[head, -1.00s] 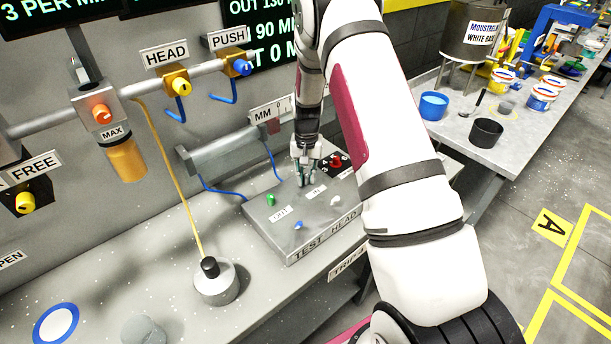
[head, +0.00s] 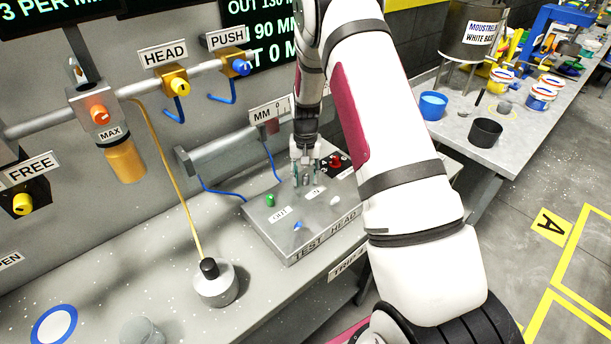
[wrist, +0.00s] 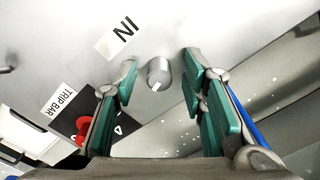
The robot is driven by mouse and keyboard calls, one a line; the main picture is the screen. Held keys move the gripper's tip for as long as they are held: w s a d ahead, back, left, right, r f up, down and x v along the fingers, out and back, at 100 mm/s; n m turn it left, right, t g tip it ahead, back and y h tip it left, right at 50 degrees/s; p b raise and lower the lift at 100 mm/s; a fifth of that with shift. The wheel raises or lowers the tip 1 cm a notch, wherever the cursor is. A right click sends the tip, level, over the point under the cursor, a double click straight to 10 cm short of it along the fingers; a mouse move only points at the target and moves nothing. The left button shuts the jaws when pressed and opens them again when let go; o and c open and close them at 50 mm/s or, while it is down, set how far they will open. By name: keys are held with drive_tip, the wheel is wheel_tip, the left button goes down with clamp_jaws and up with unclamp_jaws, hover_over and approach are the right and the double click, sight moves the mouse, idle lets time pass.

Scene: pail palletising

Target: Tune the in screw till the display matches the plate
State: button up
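The IN screw (wrist: 158,74) is a short grey knob with a white mark on its end, beside the IN label (wrist: 118,38) in the wrist view. My gripper (wrist: 158,80) is open, with its green-padded fingers on either side of the screw and a gap at each side. The dark display (head: 268,45) on the wall is partly covered by my arm; "OUT 130", "90 MM" and "T 0 M" show. A plate marked MM (head: 265,113) is also partly hidden.
On the box are a green button (head: 270,200), a blue-tipped part (head: 298,225) and a red knob (head: 337,160). A grey cylinder (head: 220,150) lies behind the box. A weight-like pot (head: 215,285) stands left on the bench. Cups (head: 433,105) stand on the right bench.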

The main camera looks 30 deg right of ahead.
wheel_tip(320, 180, up, 12)
idle(0.6)
idle(0.4)
wheel_tip(320, 180, up, 9)
drive_tip(key=n+t, duration=0.1)
hover_over(305, 175)
drive_tip(key=s+a, duration=0.4)
drive_tip(key=s+a+r+n+t, duration=0.2)
drive_tip(key=s+a+r, duration=0.3)
drive_tip(key=s+r, duration=0.4)
drive_tip(key=s+a+r+n+t, duration=0.1)
drive_tip(key=s+a+r, duration=0.1)
drive_tip(key=s, duration=0.7)
drive_tip(key=s+a+r+n+t, duration=0.1)
drive_tip(key=s+a+r+n, duration=0.1)
drive_tip(key=s, duration=0.7)
drive_tip(key=shift+a+r+t, duration=0.3)
drive_tip(key=shift+a+r, duration=0.4)
drive_tip(key=shift+r, duration=0.2)
